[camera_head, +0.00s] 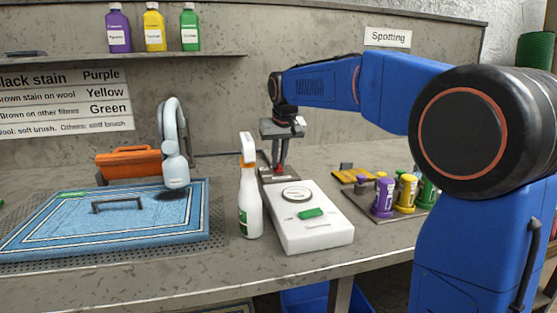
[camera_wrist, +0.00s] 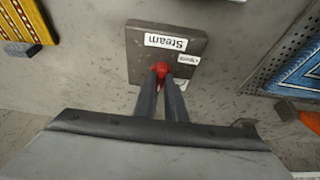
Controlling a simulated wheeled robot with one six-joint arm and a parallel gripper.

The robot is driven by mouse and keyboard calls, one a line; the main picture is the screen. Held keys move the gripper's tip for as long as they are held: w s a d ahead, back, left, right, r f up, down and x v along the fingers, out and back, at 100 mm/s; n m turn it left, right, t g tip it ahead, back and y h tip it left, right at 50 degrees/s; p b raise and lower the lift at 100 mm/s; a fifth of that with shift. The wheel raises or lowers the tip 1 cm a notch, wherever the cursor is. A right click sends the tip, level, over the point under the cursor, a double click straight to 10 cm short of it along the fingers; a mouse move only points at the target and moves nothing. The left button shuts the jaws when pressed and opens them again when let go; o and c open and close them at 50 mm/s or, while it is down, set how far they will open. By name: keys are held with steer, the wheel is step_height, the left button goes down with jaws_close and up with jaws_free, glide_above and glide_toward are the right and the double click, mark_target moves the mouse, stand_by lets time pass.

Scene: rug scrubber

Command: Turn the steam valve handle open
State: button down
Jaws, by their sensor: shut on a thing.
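The red steam valve handle (camera_wrist: 160,70) shows at my fingertips in the wrist view. It sits on a dark square plate (camera_wrist: 139,38) with a white "Steam" label (camera_wrist: 166,42) and a smaller label beside it. My gripper (camera_wrist: 163,82) is shut on the handle, with its two dark fingers close together. In the head view, my gripper (camera_head: 280,170) points down behind the white device, and a bit of red shows at its tips. The fingers hide part of the handle, so its exact angle is hard to tell.
A white spray bottle (camera_head: 249,200) and a white gauge box (camera_head: 310,230) stand in front of the valve. A blue rug (camera_head: 70,235) with a grey steam head (camera_head: 175,160) lies left. Purple and yellow containers (camera_head: 383,197) stand right. An orange case (camera_head: 128,164) is behind the rug.

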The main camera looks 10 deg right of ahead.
steer(key=shift+n, duration=0.3)
steer(key=n+y, duration=0.1)
steer(key=n, duration=0.1)
steer(key=n+y, duration=0.1)
steer(key=n, duration=0.1)
steer(key=shift+d+n, duration=0.2)
steer(key=shift+n, duration=0.1)
steer(key=n+g+y, duration=0.1)
steer(key=n, duration=0.5)
steer(key=shift+w+d+g+y, duration=0.15)
steer(key=shift+w+g+y, duration=0.05)
steer(key=shift+g+y, duration=0.2)
steer(key=n+g, duration=0.1)
steer(key=n, duration=0.2)
steer(key=n+g, duration=0.1)
steer(key=n, duration=0.2)
steer(key=shift+w+n+g+y, duration=0.2)
steer(key=shift+n+g+y, duration=0.1)
steer(key=shift+y, duration=0.1)
steer(key=c, duration=1.8)
jaws_free()
steer(key=shift+r, duration=0.1)
steer(key=v, duration=1.7)
